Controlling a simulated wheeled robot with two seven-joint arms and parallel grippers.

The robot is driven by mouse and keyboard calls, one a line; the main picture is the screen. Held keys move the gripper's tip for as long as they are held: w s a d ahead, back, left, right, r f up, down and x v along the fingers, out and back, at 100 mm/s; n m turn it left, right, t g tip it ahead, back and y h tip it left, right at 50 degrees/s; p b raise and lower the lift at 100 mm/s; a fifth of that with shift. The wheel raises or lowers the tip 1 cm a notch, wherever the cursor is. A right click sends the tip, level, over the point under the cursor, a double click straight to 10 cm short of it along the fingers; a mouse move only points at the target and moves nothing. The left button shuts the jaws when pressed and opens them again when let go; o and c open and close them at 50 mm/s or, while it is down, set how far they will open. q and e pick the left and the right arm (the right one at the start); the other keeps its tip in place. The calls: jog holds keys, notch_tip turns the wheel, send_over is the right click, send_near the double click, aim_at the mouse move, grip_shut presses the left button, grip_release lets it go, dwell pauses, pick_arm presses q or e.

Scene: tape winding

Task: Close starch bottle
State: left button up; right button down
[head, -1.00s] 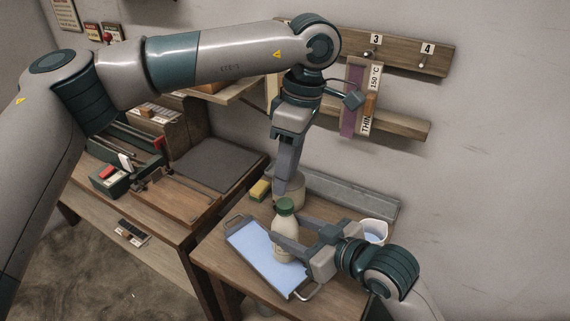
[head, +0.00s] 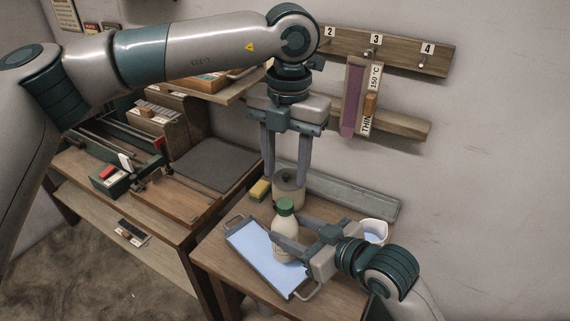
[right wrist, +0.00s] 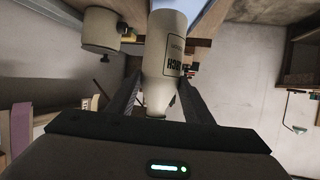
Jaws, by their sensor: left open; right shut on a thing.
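The starch bottle (head: 284,237) is cream-coloured with a green cap (head: 284,205) on its top, and stands upright at the tray. In the right wrist view the bottle (right wrist: 165,60) shows its label between the fingers. My right gripper (head: 288,250) is shut on the bottle's body from the right. My left gripper (head: 284,180) is open and empty, pointing down above and behind the bottle, apart from the cap. Whether the cap is fully seated cannot be told.
A blue tray (head: 252,250) with handles lies on the small table (head: 212,252). Behind the bottle are a round cream pot (head: 289,190) and a yellow sponge (head: 260,190). A white jug (head: 375,229) with blue content stands right. Wall racks hang behind.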

aim_at(285, 203)
pick_arm(q)
jog(key=n, duration=0.3)
jog(key=shift+r+n, duration=0.2)
jog(key=shift+n, duration=0.2)
jog(key=shift+f, duration=0.2)
jog(key=shift+f, duration=3.85)
